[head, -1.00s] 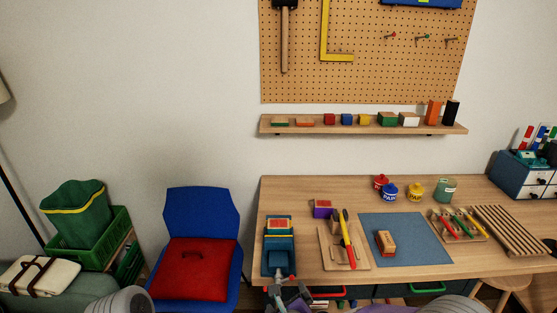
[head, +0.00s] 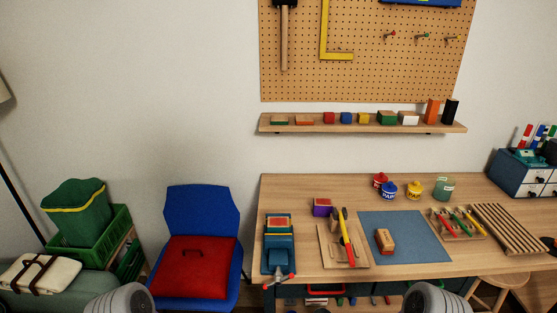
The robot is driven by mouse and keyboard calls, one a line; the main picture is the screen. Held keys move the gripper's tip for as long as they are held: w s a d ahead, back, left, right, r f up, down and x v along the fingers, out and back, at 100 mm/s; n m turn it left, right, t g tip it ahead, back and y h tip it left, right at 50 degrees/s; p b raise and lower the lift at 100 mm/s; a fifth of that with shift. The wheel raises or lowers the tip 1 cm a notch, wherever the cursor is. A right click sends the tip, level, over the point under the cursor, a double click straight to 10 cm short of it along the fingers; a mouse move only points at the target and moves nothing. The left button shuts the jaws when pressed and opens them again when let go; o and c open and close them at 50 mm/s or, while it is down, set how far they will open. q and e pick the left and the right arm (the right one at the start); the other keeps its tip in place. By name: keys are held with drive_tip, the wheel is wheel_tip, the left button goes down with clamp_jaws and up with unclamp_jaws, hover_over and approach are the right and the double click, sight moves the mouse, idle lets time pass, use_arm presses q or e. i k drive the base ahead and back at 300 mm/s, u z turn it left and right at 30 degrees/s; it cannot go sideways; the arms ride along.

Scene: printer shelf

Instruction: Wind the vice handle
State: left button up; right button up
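The teal vice (head: 279,258) sits at the left front corner of the wooden workbench. A block with a red and orange top lies between its jaws. The vice handle (head: 280,281) is a thin bar with red ends at the vice's front, over the table's front edge. It lies tilted, its right end higher in the picture. Neither gripper shows in the head view. Only grey rounded parts of my arms show at the bottom edge, one left of the vice and one right of it. Nothing visible touches the handle.
On the workbench (head: 340,187), right of the vice, are a wooden board (head: 330,257) with tools, a blue mat (head: 432,252) with a wooden block (head: 384,241), and a tool rack (head: 457,224). A blue chair (head: 203,212) stands left of the bench.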

sight(278, 277)
drive_tip(key=z, duration=2.2)
drive_tip(key=k, duration=0.75)
drive_tip(key=u, duration=1.6)
